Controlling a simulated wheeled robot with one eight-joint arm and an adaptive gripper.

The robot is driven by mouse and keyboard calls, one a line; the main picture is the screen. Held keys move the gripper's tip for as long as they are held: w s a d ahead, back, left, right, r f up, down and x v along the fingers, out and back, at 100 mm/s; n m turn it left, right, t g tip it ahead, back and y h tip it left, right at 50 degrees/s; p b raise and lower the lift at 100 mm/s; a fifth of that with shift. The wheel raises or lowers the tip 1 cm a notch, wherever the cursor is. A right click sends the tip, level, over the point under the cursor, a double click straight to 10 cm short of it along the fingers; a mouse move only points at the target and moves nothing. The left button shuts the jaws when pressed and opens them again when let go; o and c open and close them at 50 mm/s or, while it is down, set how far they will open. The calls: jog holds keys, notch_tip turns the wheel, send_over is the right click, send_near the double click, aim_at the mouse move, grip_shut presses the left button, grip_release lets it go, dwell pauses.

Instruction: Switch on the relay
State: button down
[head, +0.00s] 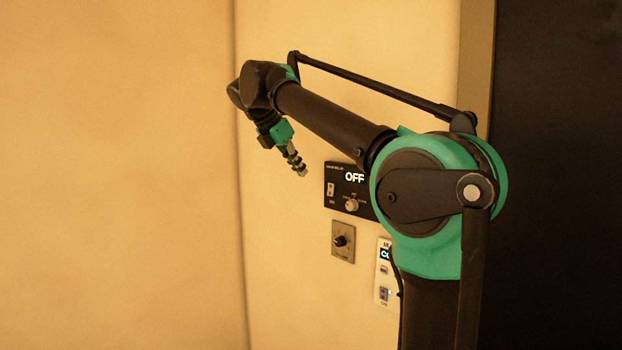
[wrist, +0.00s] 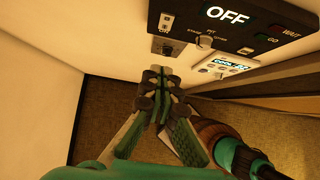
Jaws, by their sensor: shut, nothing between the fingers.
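A black panel (head: 340,208) with a lit OFF display is fixed to the pale wall. It also shows at the top of the wrist view (wrist: 238,30). It bears a light rocker switch (head: 331,189) at its left and a round knob (head: 351,204) low in its middle. In the wrist view, the switch (wrist: 166,22) is at the panel's left end. My gripper (head: 302,173) is shut and empty. It points down, left of the panel and apart from it in the picture. Its fingertips also show in the wrist view (wrist: 161,76), below the panel.
Below the panel is a square plate (head: 335,251) with a dark knob. Lower right is a white unit (head: 383,299) with a small lit display, partly hidden by my arm. A dark opening or surface (head: 560,150) fills the right. Bare wall (head: 120,170) lies left.

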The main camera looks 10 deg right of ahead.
aim_at(330, 192)
jog(key=shift+w+d+r+x, duration=0.25)
jog(key=shift+d+r+x, duration=0.05)
jog(key=shift+x, duration=1.7)
jog(key=shift+w+d+r+x, duration=0.25)
jog(key=shift+d+r+x, duration=0.05)
jog(key=shift+x, duration=1.65)
jog(key=shift+w+d+r+x, duration=0.25)
jog(key=shift+r+x, duration=0.05)
jog(key=shift+x, duration=1.7)
jog(key=shift+d, duration=0.1)
jog(key=shift+w+d+f, duration=0.15)
jog(key=shift+d, duration=0.05)
jog(key=shift+r, duration=0.85)
